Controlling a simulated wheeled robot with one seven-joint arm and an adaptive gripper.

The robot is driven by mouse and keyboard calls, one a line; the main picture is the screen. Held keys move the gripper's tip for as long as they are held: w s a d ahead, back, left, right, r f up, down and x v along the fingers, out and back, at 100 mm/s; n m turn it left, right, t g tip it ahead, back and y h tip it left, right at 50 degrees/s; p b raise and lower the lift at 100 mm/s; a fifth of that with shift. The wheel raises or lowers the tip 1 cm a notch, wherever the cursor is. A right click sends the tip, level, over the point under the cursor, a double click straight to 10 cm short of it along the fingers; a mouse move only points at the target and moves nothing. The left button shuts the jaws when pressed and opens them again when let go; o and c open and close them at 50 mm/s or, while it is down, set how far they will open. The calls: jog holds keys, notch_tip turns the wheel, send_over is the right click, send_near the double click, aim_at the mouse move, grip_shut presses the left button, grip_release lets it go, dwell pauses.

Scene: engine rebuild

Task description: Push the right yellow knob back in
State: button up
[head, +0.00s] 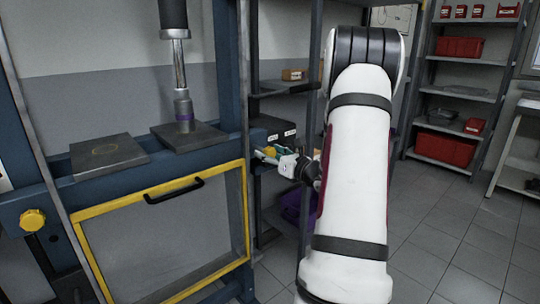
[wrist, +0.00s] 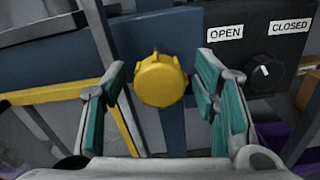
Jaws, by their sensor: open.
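The right yellow knob (wrist: 160,80) is on the blue press post, in the middle of the wrist view. It looks round with a ridged rim and faces my camera. My gripper (wrist: 160,72) is open, with its teal-padded fingers on either side of the knob and a visible gap on each side. Whether the fingertips reach past its face is hard to tell. In the head view, my gripper (head: 271,157) is at the right post, and the knob (head: 270,151) is partly hidden by it. How far the knob sticks out is not clear.
Another yellow knob (head: 33,220) is at the press's left side. A yellow-framed door (head: 160,235) with a black handle fills the press front. A black box (wrist: 265,50) labelled OPEN and CLOSED sits right of the post. Shelves (head: 286,88) stand behind; open floor lies right.

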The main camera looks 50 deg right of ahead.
grip_shut()
jog(key=shift+b+x, duration=0.35)
jog(key=shift+x, duration=1.15)
grip_release()
jog(key=v, duration=1.2)
